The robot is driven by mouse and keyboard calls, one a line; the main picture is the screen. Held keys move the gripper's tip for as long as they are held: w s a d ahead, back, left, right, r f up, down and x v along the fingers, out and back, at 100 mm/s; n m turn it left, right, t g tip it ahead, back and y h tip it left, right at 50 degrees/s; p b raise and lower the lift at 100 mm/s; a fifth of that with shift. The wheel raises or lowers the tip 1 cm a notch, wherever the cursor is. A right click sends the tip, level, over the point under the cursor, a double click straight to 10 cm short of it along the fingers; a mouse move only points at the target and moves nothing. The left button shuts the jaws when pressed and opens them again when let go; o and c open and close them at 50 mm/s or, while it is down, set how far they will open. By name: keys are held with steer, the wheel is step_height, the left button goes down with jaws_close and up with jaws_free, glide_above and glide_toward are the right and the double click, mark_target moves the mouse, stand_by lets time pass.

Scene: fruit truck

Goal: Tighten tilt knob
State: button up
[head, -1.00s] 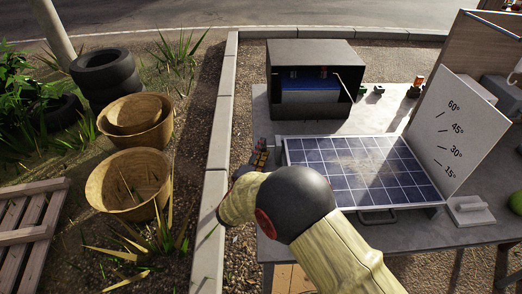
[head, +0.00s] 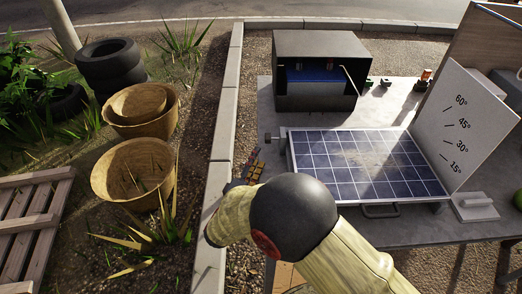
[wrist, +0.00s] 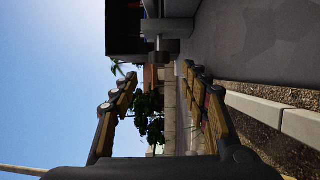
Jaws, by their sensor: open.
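The solar panel (head: 370,165) lies almost flat on the grey table, beside an upright white angle board (head: 462,125) marked 15° to 60°. A small knob (head: 268,138) sticks out to the left from the panel's far left corner. In the wrist view, what looks like this knob (wrist: 159,44) shows beyond the fingertips. My gripper (head: 253,172) is left of the panel, nearer to me than the knob and apart from it. In the wrist view, my gripper (wrist: 160,73) has its two yellow-and-black fingers apart with nothing between them.
A dark open-fronted box (head: 318,92) stands on the table (head: 400,98) behind the panel. A white block with a handle (head: 474,207) sits at right. A concrete curb (head: 216,190) runs left of the table, with baskets (head: 133,170) and tyres (head: 108,65) beyond.

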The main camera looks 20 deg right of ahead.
steer(key=shift+v, duration=1.25)
steer(key=shift+r, duration=0.1)
